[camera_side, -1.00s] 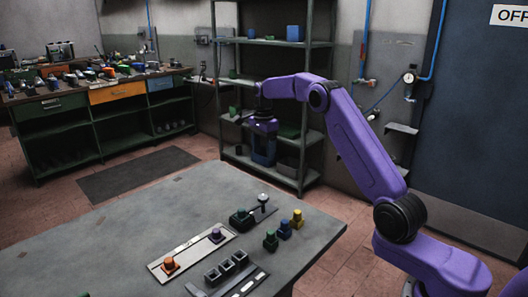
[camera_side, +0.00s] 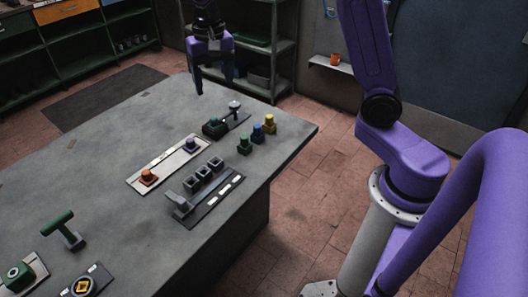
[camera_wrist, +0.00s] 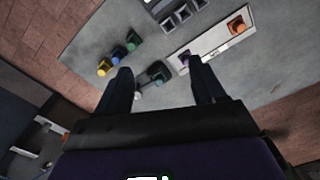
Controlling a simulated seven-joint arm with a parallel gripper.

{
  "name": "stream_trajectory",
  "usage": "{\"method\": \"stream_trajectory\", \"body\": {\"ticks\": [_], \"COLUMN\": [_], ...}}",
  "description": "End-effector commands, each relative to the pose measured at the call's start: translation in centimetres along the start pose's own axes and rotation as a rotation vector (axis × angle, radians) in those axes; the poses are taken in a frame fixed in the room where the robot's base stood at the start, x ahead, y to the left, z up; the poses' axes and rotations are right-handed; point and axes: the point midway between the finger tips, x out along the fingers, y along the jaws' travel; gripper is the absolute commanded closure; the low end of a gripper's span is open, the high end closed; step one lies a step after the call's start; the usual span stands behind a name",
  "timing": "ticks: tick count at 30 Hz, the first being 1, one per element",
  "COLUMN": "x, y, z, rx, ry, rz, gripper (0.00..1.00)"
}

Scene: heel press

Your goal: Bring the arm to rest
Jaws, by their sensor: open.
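My gripper (camera_side: 213,80) hangs fingers down above the far end of the grey bench (camera_side: 110,150). Its two fingers are spread and nothing is between them. In the wrist view my gripper (camera_wrist: 160,68) shows its dark fingers apart. A green block (camera_side: 213,127) with a pale-knobbed lever (camera_side: 234,106) sits on the bench, just nearer the camera than my gripper. The wrist view shows this green block (camera_wrist: 155,74) between the fingers in the picture, below them and apart from them.
Green (camera_side: 244,144), blue (camera_side: 257,134) and yellow (camera_side: 270,124) pieces stand near the right edge. A pale strip (camera_side: 165,165) carries an orange (camera_side: 148,177) and a purple piece (camera_side: 191,145). A green T-handle (camera_side: 62,228) stands nearer left. Shelving (camera_side: 275,60) stands behind the bench.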

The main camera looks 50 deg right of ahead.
Motion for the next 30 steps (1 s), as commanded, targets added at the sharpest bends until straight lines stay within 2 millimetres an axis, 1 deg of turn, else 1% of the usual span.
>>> {"method": "stream_trajectory", "body": {"ticks": [1, 5, 6, 8, 9, 11, 12, 14, 15, 18, 21, 24, 27, 30], "x": [-0.2, -0.3, -0.3, -0.2, -0.2, -0.1, 0.1, 0.2, 0.4, 0.9, 1.5, 2.2, 2.7, 3.0], "y": [0.1, 0.7, 1.1, 1.7, 2.2, 3.1, 3.8, 4.9, 5.7, 7.9, 10.3, 12.4, 14.1, 15.1], "z": [2.0, 6.8, 8.2, 10.3, 11.7, 13.7, 15.0, 16.8, 18.1, 20.9, 23.4, 25.3, 26.5, 27.2], "rx": [-0.088, -0.310, -0.378, -0.481, -0.550, -0.653, -0.721, -0.824, -0.892, -1.063, -1.228, -1.371, -1.476, -1.540], "ry": [0.000, 0.001, 0.001, 0.002, 0.002, 0.003, 0.002, 0.004, 0.004, 0.005, 0.006, 0.006, 0.007, 0.007], "rz": [-0.001, -0.004, -0.005, -0.007, -0.008, -0.010, -0.010, -0.013, -0.013, -0.016, -0.019, -0.021, -0.022, -0.023], "gripper": [0.31, 0.31, 0.31, 0.31, 0.31, 0.31, 0.31, 0.31, 0.31, 0.31, 0.31, 0.31, 0.31, 0.31]}}
